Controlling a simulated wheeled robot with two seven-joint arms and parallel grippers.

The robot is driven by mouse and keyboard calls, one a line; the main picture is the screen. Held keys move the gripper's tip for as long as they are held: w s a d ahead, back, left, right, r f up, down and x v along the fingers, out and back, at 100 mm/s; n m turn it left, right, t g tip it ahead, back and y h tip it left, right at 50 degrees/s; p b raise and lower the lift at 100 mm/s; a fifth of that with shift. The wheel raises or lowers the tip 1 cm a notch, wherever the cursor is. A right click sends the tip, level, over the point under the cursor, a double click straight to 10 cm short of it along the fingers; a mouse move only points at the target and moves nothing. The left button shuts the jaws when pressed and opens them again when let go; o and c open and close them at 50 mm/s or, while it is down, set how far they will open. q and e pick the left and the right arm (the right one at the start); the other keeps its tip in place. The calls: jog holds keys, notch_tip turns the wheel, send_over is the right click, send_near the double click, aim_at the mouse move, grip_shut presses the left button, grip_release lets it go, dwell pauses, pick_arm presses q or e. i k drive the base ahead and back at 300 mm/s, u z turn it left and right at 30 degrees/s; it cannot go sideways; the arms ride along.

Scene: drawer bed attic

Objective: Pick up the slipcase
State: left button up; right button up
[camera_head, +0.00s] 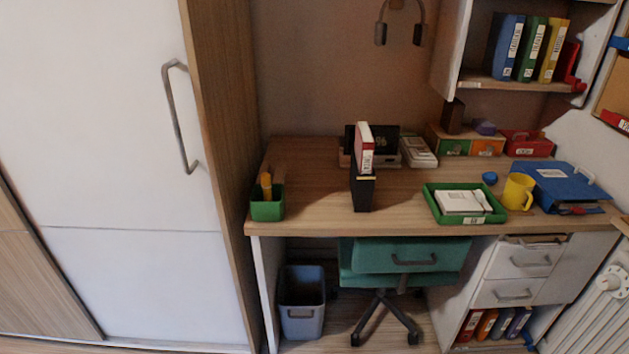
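A narrow black upright case, which looks like the slipcase (363,193), stands on the desk (310,190) near its front edge, left of the middle. Neither of my grippers is in view.
A green pen box (268,208) stands at the desk's left end. A green tray (429,204), yellow mug (517,191) and blue binder (560,182) are on the right. A teal chair (362,256) is tucked under the desk. Desk surface left of the case is clear.

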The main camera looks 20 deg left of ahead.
aim_at(362, 186)
jog(key=u, duration=0.9)
jog(key=i, duration=0.45)
jog(key=u, duration=0.05)
